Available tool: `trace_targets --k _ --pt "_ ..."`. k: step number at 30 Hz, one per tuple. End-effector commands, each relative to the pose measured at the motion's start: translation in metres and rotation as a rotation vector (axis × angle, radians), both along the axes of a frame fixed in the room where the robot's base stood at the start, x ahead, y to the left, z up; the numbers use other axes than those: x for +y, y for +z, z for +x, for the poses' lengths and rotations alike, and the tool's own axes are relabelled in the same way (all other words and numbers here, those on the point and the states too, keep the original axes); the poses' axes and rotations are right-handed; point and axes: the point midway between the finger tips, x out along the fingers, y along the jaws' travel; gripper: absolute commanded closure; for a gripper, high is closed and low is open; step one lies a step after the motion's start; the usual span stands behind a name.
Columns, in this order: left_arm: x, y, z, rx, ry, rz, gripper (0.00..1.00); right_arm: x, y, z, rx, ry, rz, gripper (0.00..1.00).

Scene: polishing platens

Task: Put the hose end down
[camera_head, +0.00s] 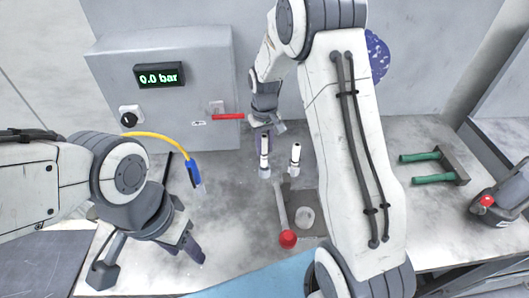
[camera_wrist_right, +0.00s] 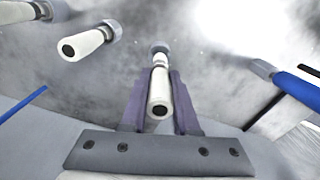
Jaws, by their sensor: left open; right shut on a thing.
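The hose end, a blue fitting (camera_head: 193,172) on a yellow hose (camera_head: 160,137), is at centre left in the head view, in neither gripper. I cannot tell whether it touches the table. A blue part, likely this fitting (camera_wrist_right: 297,90), shows at the right of the wrist view. My right gripper (camera_head: 266,133) is shut on a white cylinder with a grey collar (camera_head: 264,152), which also shows between the fingers in the wrist view (camera_wrist_right: 159,92). I cannot tell whether its lower end is lifted. My left gripper (camera_head: 189,238) is open and empty, below the hose end in the picture.
A second white cylinder (camera_head: 295,158) stands just right of the held one. A red-knobbed lever (camera_head: 287,238) lies in front. The grey cabinet (camera_head: 185,105) reads 0.0 bar and has a red handle (camera_head: 229,117). Green-handled tools (camera_head: 430,180) are at the right.

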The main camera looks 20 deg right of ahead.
Motion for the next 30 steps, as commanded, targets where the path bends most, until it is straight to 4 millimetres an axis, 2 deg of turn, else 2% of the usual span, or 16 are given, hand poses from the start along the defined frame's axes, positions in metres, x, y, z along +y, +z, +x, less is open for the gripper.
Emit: trace_targets --k 6,9,20,21,23,24,30 --pt "0.000 0.013 0.000 0.000 0.000 0.000 0.50 0.000 -0.029 -0.001 0.007 0.000 0.001 1.00" --pt "0.000 0.014 0.000 0.000 0.001 0.000 0.50 0.000 -0.038 -0.001 0.004 0.000 0.000 1.00" --pt "0.000 0.010 0.000 0.000 0.000 0.000 0.50 0.000 -0.043 0.000 0.002 0.000 0.000 1.00" --pt "0.000 0.010 0.000 0.000 0.000 0.000 0.50 0.000 -0.043 0.000 0.002 0.000 0.000 0.67" --pt "0.000 0.011 0.000 0.000 0.000 0.000 0.50 0.000 -0.042 0.000 0.002 0.000 0.000 0.44" --pt "0.000 0.011 0.000 0.000 0.000 0.000 0.50 0.000 -0.042 0.000 0.002 0.000 0.000 0.41" --pt "0.000 0.011 0.000 0.000 0.000 0.000 0.50 0.000 -0.042 -0.001 0.002 0.000 0.000 0.41"
